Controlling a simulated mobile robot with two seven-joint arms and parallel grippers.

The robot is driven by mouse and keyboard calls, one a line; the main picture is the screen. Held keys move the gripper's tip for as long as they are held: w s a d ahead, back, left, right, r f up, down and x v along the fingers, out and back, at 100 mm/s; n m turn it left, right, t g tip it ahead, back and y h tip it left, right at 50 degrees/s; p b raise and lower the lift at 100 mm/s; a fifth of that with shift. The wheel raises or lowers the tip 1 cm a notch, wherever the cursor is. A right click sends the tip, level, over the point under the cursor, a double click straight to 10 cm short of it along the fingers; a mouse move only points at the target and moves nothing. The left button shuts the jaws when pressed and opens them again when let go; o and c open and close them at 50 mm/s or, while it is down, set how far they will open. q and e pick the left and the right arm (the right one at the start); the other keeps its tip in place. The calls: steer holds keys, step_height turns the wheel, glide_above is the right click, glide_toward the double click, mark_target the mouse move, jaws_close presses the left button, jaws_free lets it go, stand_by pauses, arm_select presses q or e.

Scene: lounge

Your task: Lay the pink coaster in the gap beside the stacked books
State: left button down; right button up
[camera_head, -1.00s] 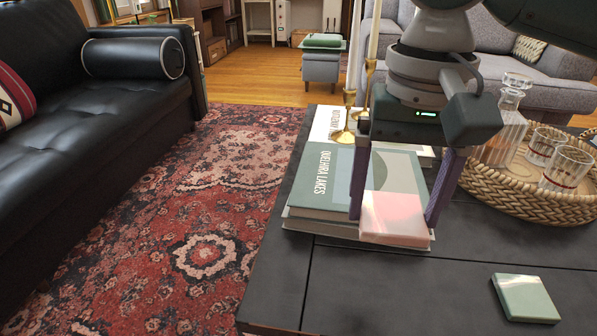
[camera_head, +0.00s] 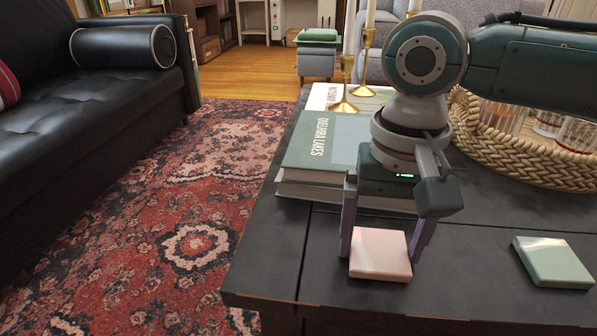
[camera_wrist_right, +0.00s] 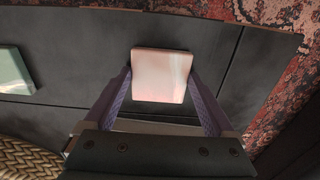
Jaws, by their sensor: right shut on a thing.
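The pink coaster (camera_head: 380,254) is a pale pink square between the fingers of my right gripper (camera_head: 383,250). The gripper is shut on it and holds it in front of the stacked books, near the table's front edge. I cannot tell whether it touches the table. In the right wrist view the coaster (camera_wrist_right: 163,76) sits between the purple fingertips (camera_wrist_right: 163,88). The stacked books (camera_head: 313,146) lie behind the gripper, partly hidden by it. The arm and gripper hide part of their right side. My left gripper is not in view.
A green coaster (camera_head: 553,262) lies on the dark table (camera_head: 480,285) to the right, with bare table between it and the pink one. A woven tray (camera_head: 500,151) with glasses stands behind. Brass candlesticks (camera_head: 344,100) stand by the books. A black sofa (camera_head: 80,150) is at left.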

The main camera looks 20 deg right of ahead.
mark_target(379, 251)
steer(key=shift+f, duration=0.1)
steer(key=o, duration=1.2)
steer(key=shift+o, duration=0.2)
steer(key=shift+r, duration=0.25)
step_height(379, 251, up, 12)
steer(key=p, duration=0.7)
steer(key=s+a+f+n+t+y, duration=0.25)
steer(key=s+a+f+n, duration=0.35)
steer(key=a, duration=0.4)
steer(key=s+d+r+n+t+h, duration=0.1)
steer(key=s+d+n+h, duration=0.1)
steer(key=s+d, duration=0.5)
steer(key=s, duration=0.2)
steer(key=shift+s+r, duration=0.15)
steer(key=shift+s, duration=0.2)
